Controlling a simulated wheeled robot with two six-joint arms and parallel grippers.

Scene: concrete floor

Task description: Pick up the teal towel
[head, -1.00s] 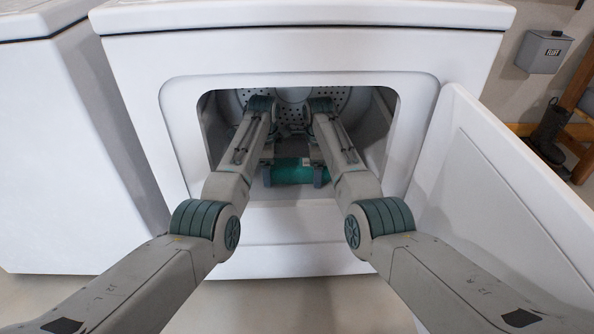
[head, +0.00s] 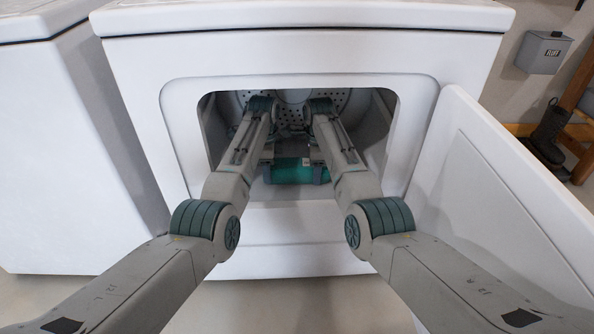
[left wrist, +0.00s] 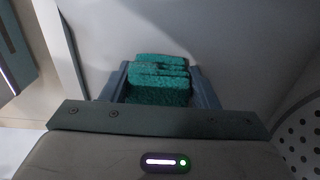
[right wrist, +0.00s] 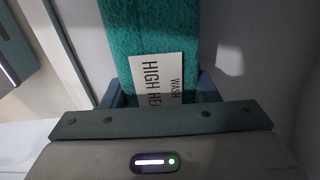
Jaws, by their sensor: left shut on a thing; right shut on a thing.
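The teal towel (head: 294,172) is a folded bundle low in the dryer's opening, between my two grippers. My left gripper (head: 267,174) is shut on its left end. In the left wrist view the towel's folded layers (left wrist: 158,84) sit between the two fingers. My right gripper (head: 318,174) is shut on its right end. In the right wrist view the towel (right wrist: 150,28) runs up from between the fingers. A white tag (right wrist: 157,80) with black print lies on it. My arms hide parts of the towel in the head view.
The white dryer (head: 300,62) surrounds both forearms with its opening's rim. Its perforated drum back (head: 292,100) is behind the grippers. The open door (head: 500,210) stands at the right. Another white appliance (head: 70,160) is at the left. A boot (head: 549,130) stands at the far right.

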